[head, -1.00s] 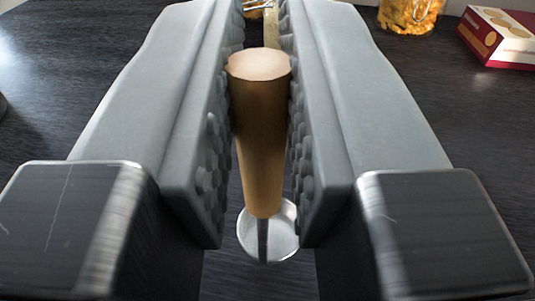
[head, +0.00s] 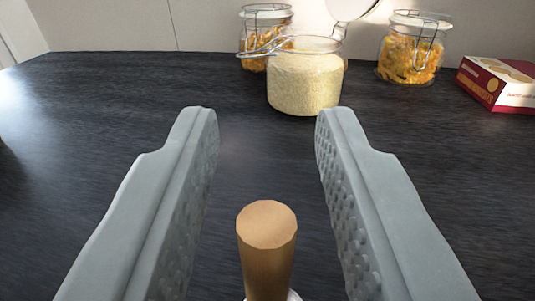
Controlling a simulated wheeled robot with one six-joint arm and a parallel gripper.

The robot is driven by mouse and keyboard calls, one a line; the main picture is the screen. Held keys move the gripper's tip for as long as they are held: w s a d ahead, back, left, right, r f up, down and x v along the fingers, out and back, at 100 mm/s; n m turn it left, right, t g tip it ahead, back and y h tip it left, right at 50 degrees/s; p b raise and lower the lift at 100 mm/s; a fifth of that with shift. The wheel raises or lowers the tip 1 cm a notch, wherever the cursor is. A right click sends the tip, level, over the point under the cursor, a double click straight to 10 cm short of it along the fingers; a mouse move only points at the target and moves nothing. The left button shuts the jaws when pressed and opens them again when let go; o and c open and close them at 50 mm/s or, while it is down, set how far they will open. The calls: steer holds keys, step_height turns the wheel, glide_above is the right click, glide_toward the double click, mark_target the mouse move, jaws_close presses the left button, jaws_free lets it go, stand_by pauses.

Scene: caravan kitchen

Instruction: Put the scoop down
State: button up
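The scoop (head: 266,262) has a round wooden handle that stands upright, low in the middle of the head view. Only a sliver of its pale metal bowl shows at the bottom edge; the rest is cut off. My gripper (head: 267,112) is open, with one grey studded finger on each side. There is a clear gap between each finger and the handle. The fingertips reach out over the dark worktop (head: 120,110) beyond the handle.
An open glass jar of pale grain (head: 305,82) stands ahead, its lid tipped up. Jars of pasta stand behind it (head: 262,40) and to its right (head: 410,50). A red and white box (head: 500,82) lies at the right.

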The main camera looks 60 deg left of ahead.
steer(key=shift+r, duration=0.15)
steer(key=shift+s+d, duration=0.1)
steer(key=shift+d, duration=0.2)
steer(key=v, duration=1.1)
steer(key=shift+s, duration=0.15)
steer(key=shift+d+r, duration=0.1)
steer(key=shift+d, duration=0.05)
steer(key=s+d+r+m+t+h, duration=0.3)
steer(key=s+r+t+h, duration=0.2)
steer(key=r+t, duration=0.15)
steer(key=s+d+r+m+t+h, duration=0.4)
steer(key=s+r+t, duration=0.2)
steer(key=r, duration=0.2)
steer(key=s+d+f+m+g+h, duration=0.1)
steer(key=s+f+m+h, duration=0.1)
steer(key=s, duration=0.7)
steer(key=s+d+f+m+g+h, duration=0.2)
steer(key=s+f+m+h, duration=0.1)
steer(key=s, duration=0.6)
steer(key=shift+s+d+f+m+h, duration=0.3)
steer(key=shift+f+h, duration=0.35)
steer(key=shift+h, duration=0.45)
